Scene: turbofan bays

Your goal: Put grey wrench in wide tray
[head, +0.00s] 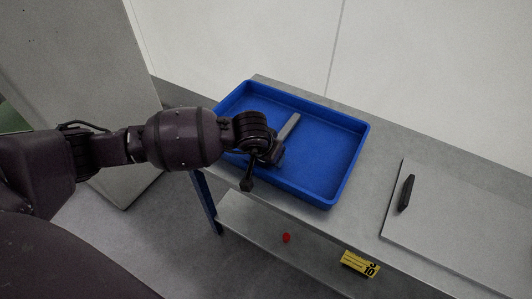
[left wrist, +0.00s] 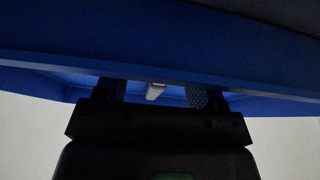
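The wide tray (head: 345,122) is a blue, shallow, rectangular tray on a grey bench. The grey wrench (head: 289,126) shows as a light grey bar over the tray's floor, its lower end hidden behind my left gripper. My left gripper (head: 273,156) is over the near-left part of the tray. In the left wrist view, its fingers (left wrist: 155,96) are spread apart, with a grey end of the wrench (left wrist: 155,91) in the gap, touching neither finger. The tray's blue rim (left wrist: 160,72) crosses that view. I cannot tell whether the wrench rests on the tray floor. My right gripper is not in view.
A grey panel (head: 450,225) with a black handle-like piece (head: 406,192) lies right of the tray. A lower shelf holds a small red object (head: 286,238), and a yellow label marked 10 (head: 360,264) is near it. A tall grey panel (head: 85,85) stands at left.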

